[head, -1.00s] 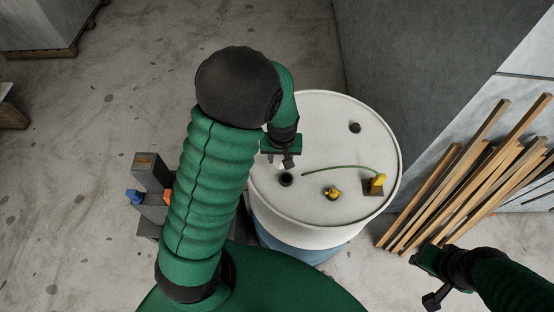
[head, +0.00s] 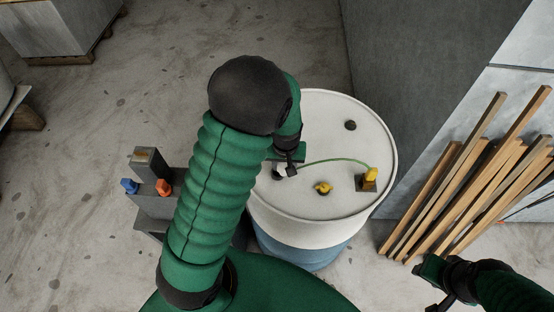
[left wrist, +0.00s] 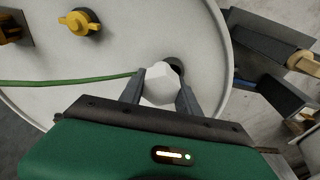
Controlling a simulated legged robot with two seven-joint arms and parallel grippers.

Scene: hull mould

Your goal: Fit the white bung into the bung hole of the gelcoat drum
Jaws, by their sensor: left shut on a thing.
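The gelcoat drum (head: 330,215) is white on top and blue below, standing upright in front of me. My left gripper (head: 286,172) is over the left part of its lid. In the left wrist view, the gripper (left wrist: 161,88) is shut on the faceted white bung (left wrist: 160,84). The dark bung hole (left wrist: 176,66) shows just beyond the bung, partly covered by it. The bung overlaps the hole's near edge in the picture; I cannot tell its height above the lid. My right gripper (head: 436,285) is at the lower right, away from the drum, its jaws unclear.
A green cord (head: 335,160) runs over the lid from a yellow-topped block (head: 369,179) towards my left gripper. A yellow fitting (head: 323,188) and dark cap (head: 350,125) are also on the lid. Wooden strips (head: 465,180) lean at right; a grey stand (head: 150,195) is at left.

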